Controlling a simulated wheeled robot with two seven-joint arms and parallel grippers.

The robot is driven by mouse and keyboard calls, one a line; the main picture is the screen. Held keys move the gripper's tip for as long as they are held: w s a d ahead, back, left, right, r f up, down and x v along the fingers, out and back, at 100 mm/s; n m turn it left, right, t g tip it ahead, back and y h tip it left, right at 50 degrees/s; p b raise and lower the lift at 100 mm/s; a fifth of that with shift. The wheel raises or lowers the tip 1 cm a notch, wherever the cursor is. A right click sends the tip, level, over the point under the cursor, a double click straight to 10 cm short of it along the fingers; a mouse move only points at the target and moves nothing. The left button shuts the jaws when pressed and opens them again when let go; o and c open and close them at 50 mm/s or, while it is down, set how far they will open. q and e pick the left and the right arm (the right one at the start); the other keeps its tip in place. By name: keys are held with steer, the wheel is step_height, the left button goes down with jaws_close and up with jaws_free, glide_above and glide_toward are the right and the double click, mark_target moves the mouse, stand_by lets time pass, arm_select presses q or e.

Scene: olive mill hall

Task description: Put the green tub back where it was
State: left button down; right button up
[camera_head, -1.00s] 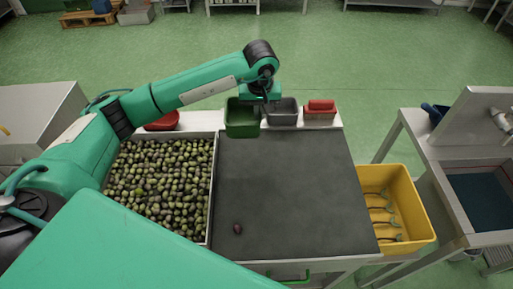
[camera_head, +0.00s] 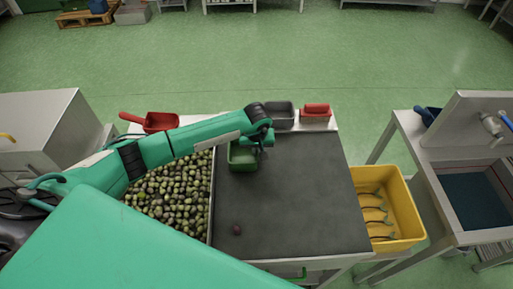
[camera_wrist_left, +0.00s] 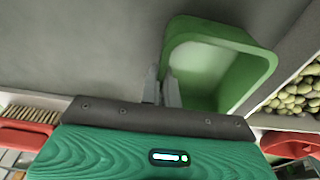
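The green tub (camera_head: 242,158) is over the near-left part of the rear end of the dark grey work surface (camera_head: 290,200), beside the olive bin. Whether it touches the surface, I cannot tell. My left gripper (camera_head: 262,143) is at the tub's right rim. In the left wrist view, the fingers (camera_wrist_left: 162,88) are close together with the wall of the tub (camera_wrist_left: 262,65) between them. The tub looks empty there. On the back shelf (camera_head: 333,125), my left arm covers the stretch left of the grey tub (camera_head: 282,112). My right gripper is not in view.
A red scoop (camera_head: 158,122) and a red-topped brush (camera_head: 317,110) lie on the back shelf. The olive bin (camera_head: 211,205) is on the left. One dark olive (camera_head: 237,230) lies on the surface. A yellow crate (camera_head: 408,220) stands to the right.

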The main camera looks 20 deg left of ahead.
arm_select(q)
steer(key=shift+f, duration=0.1)
steer(key=c, duration=1.6)
jaws_free()
steer(key=shift+c, duration=0.2)
steer(key=shift+r, duration=0.3)
steer(key=r+b, duration=0.1)
steer(key=r, duration=0.2)
steer(key=s+r+b, duration=0.1)
steer(key=r, duration=0.3)
steer(key=r+b, duration=0.1)
steer(key=r, duration=0.2)
steer(key=shift+s+d+r+b, duration=0.15)
steer(key=shift+s+d+b, duration=0.05)
steer(key=shift+d+b, duration=0.15)
steer(key=shift+s+r, duration=0.1)
steer(key=shift+r, duration=0.55)
steer(key=shift+f, duration=0.1)
